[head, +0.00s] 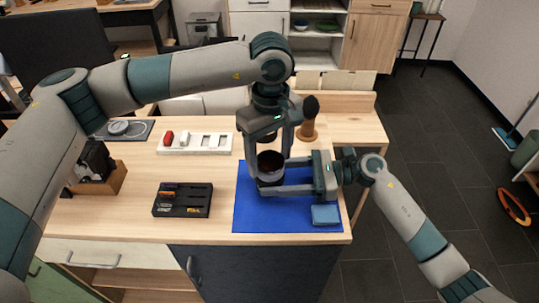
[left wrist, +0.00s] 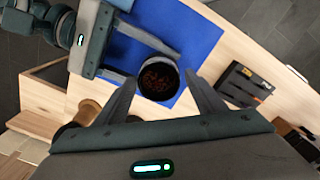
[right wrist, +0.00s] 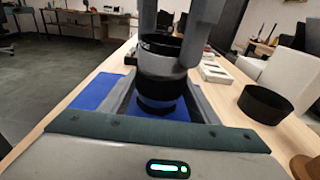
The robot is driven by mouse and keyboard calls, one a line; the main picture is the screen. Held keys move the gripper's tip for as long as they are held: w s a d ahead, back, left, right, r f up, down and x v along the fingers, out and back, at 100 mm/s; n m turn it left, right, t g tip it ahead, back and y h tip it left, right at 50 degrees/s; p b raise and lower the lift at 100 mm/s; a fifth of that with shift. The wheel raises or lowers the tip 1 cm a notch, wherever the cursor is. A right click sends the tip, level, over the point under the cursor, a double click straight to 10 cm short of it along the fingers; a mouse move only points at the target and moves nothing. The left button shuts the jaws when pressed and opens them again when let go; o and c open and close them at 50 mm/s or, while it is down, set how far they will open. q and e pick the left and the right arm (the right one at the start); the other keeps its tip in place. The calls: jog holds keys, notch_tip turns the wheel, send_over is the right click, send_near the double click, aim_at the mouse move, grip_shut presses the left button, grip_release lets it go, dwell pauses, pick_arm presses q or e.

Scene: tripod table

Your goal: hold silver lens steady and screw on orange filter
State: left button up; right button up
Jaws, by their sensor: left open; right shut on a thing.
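The lens (head: 270,180) stands upright on the blue mat (head: 250,218). In the right wrist view the lens (right wrist: 158,66) has a silver band and black rings. In the left wrist view I look down into its top (left wrist: 158,78), where a brownish-orange tint shows inside a dark rim. I cannot tell if this is the orange filter, and no separate filter shows. My right gripper (head: 266,178) is shut around the lens from the right. My left gripper (head: 270,152) points down from above, open, with its fingers either side of the top; contact is unclear.
A black ring-shaped piece (right wrist: 265,103) and a wooden stand with a dark top (head: 308,124) are behind the mat. A black slotted tray (head: 183,208), white slotted holder (head: 202,151) and wooden box (head: 108,185) lie left. A blue cloth (head: 325,214) lies at the mat's front right.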

pick_arm(q)
jog(key=shift+n, duration=0.5)
jog(key=shift+n, duration=1.3)
jog(key=shift+c, duration=0.5)
jog(key=c, duration=1)
jog(key=o, duration=1.7)
jog(key=shift+c, duration=0.2)
jog(key=shift+r, duration=0.1)
jog(key=shift+d+r, duration=0.1)
jog(key=shift+r, duration=3.3)
